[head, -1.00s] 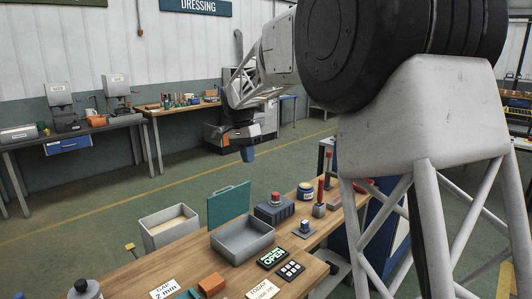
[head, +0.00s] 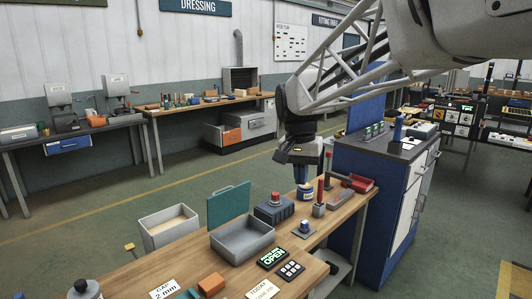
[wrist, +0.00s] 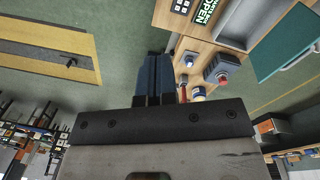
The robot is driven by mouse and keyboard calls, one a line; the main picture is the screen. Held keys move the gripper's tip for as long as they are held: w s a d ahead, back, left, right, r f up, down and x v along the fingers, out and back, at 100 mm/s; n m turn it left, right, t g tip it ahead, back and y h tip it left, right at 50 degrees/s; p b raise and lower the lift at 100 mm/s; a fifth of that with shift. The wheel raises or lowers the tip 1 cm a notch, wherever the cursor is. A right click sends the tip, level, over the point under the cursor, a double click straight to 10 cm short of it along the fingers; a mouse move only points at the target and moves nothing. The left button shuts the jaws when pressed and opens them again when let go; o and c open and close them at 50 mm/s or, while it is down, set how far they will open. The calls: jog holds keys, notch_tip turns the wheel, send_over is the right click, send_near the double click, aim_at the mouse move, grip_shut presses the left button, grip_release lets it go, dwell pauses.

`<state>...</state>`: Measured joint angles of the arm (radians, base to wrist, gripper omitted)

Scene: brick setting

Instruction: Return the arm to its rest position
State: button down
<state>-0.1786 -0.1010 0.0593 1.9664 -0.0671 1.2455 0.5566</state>
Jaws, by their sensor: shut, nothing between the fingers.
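My gripper (head: 300,174) hangs from the lattice arm above the far right end of the wooden bench (head: 190,262), in the head view. Its blue fingers point down and are shut with nothing between them. In the wrist view, my gripper (wrist: 153,72) shows as two blue fingers close together beyond a dark housing. In the head view the fingertips appear just behind a blue and yellow tin (head: 305,192); I cannot tell the exact gap between them.
On the bench are a grey tray (head: 243,238), a blue box with a red button (head: 274,208), a red-handled tool (head: 320,195), an orange block (head: 211,285) and a lit OPEN sign (head: 273,258). A teal panel (head: 229,205) stands behind. A blue cabinet (head: 370,200) stands at right.

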jog(key=s+d+f+n+t, duration=0.1)
jog(key=s+d+f, duration=0.2)
jog(key=s, duration=0.7)
jog(key=s+d+f+n+t, duration=0.1)
jog(key=s+d+f, duration=0.2)
jog(key=s, duration=0.6)
jog(key=s+d+f+n, duration=0.1)
jog(key=s+d+f, duration=0.3)
jog(key=s, duration=0.6)
jog(key=shift+s+f+n+t+y, duration=0.3)
jog(key=shift+f+n+t, duration=0.1)
jog(key=shift+f, duration=0.3)
